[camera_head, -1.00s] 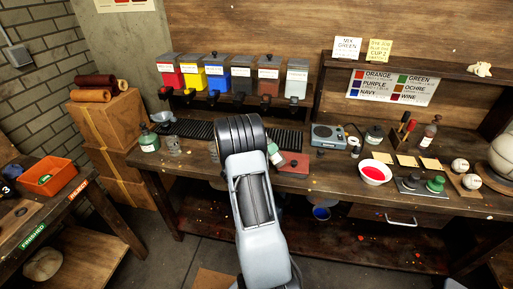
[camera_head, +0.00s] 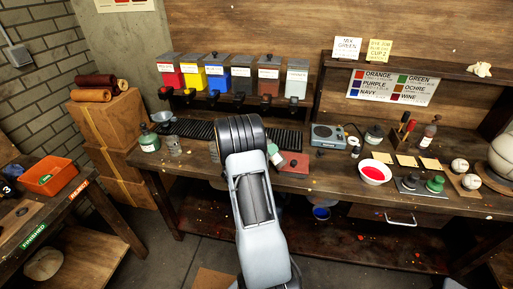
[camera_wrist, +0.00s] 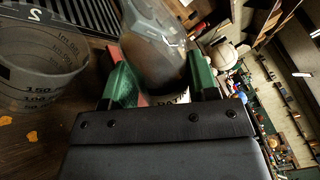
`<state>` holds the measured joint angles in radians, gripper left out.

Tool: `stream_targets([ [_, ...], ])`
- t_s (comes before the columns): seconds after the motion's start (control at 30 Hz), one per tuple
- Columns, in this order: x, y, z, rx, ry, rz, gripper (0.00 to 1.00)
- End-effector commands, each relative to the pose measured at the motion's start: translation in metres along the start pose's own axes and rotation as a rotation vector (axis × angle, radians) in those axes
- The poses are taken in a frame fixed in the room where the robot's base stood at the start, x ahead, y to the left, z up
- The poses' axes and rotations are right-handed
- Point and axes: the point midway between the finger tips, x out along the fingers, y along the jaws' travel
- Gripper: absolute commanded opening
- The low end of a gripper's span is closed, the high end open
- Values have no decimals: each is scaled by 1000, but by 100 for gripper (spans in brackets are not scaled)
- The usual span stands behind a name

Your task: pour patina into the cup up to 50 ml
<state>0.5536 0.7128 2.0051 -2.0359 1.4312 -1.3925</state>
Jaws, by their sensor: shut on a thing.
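My gripper (camera_wrist: 160,82), with green fingers, is shut on a clear glass bottle (camera_wrist: 152,38) in the wrist view. A clear graduated cup (camera_wrist: 40,75) marked 2 stands on the bench left of the gripper, apart from the bottle. I see no clear liquid level in it. Whether any liquid is leaving the bottle cannot be seen.
Other clear cups (camera_head: 174,147) and a green-labelled bottle (camera_head: 149,139) stand at the bench's left. Paint dispensers (camera_head: 215,77) line the back.

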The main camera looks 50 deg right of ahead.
Motion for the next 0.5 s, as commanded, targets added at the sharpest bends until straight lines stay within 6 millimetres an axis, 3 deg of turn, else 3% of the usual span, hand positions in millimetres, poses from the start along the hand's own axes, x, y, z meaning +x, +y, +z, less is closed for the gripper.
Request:
stream_targets([
  [0.5,0,1,-2,-31,-2,-1,25],
])
